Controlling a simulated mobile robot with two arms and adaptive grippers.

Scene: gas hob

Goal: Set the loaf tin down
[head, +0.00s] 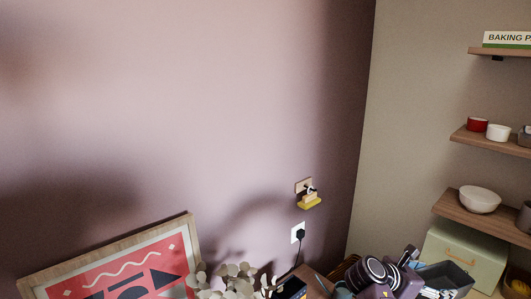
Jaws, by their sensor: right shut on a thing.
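The loaf tin (447,276) is a dark grey, open-topped rectangular tin at the bottom right of the head view. My right gripper (418,270) comes up from the bottom edge and is shut on the tin's left end. The tin is held in front of a pale green box, and its lower part is hard to make out. I cannot tell whether anything touches it from below. My left gripper is not in view.
The pale green box (480,256) stands close behind the tin. Wooden shelves above it hold a white bowl (480,199), a red ramekin (477,125) and a white ramekin (498,132). A framed picture (120,268) and pale leaves (232,278) are at lower left.

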